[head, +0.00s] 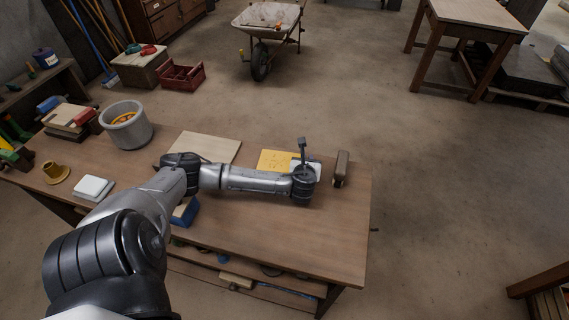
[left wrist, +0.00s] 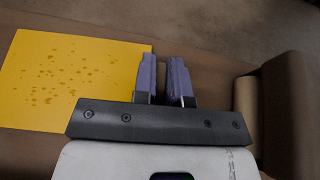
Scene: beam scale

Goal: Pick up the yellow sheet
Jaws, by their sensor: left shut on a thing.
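The yellow sheet (head: 270,159) is near the back edge of the workbench, partly behind my left arm in the head view. In the left wrist view the yellow sheet (left wrist: 65,85) shows darker spots, and its right edge meets the left finger. My right gripper is not in view.
A brown block-like object (head: 341,168) stands just right of my left gripper. A pale board (head: 205,147) lies left of the sheet. A grey tub (head: 126,126), a white block (head: 93,188) and a blue object (head: 185,212) are on the workbench (head: 290,235). Its front right is clear.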

